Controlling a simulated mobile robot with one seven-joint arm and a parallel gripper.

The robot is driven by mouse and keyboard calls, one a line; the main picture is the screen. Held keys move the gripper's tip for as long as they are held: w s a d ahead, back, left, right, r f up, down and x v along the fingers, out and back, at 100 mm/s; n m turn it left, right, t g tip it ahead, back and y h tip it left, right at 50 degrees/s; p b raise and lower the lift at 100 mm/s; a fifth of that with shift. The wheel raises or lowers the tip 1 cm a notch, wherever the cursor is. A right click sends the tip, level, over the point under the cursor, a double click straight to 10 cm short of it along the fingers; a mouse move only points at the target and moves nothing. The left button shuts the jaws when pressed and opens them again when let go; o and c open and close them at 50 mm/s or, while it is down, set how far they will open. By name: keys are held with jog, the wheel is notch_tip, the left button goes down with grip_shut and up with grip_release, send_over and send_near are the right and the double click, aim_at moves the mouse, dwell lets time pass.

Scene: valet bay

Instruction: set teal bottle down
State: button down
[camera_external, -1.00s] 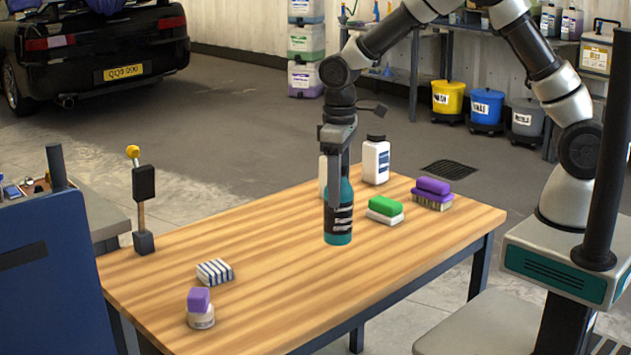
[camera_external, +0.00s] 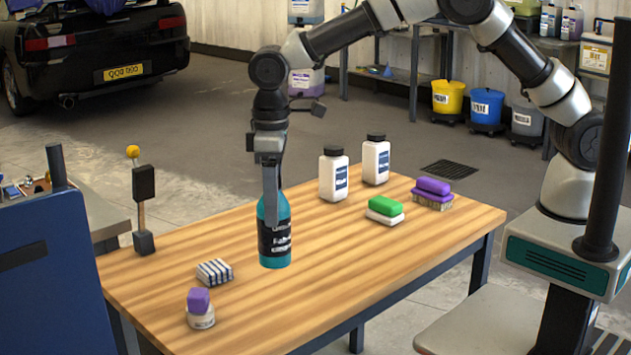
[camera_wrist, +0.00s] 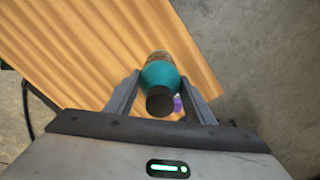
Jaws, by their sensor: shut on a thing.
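The teal bottle (camera_external: 275,232) has a black label and stands upright in my gripper (camera_external: 270,190). My gripper is shut on its upper part from above. I cannot tell for sure whether the bottle's base touches the wooden table (camera_external: 330,290) or hangs just over it. In the wrist view the teal bottle (camera_wrist: 160,75) sits between the two fingers of my gripper (camera_wrist: 160,90), its dark cap towards the camera.
A striped cloth (camera_external: 215,271) and a tin with a purple block (camera_external: 200,308) lie left of the bottle. Two white bottles (camera_external: 333,174), a green-topped sponge (camera_external: 385,209) and a purple brush (camera_external: 433,193) stand to the right. The table's front middle is clear.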

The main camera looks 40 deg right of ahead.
aim_at(273, 252)
jog(key=f, duration=0.3)
jog(key=a+f, duration=0.1)
jog(key=f, duration=0.1)
jog(key=shift+s, duration=0.25)
jog(key=shift+f+b, duration=0.35)
jog(key=shift+f, duration=2.1)
jog(key=shift+f, duration=0.2)
jog(key=c, duration=0.8)
grip_release()
jog(key=shift+c, duration=0.2)
notch_tip(273, 252, up, 12)
jog(key=shift+r+p, duration=0.2)
jog(key=shift+p, duration=0.25)
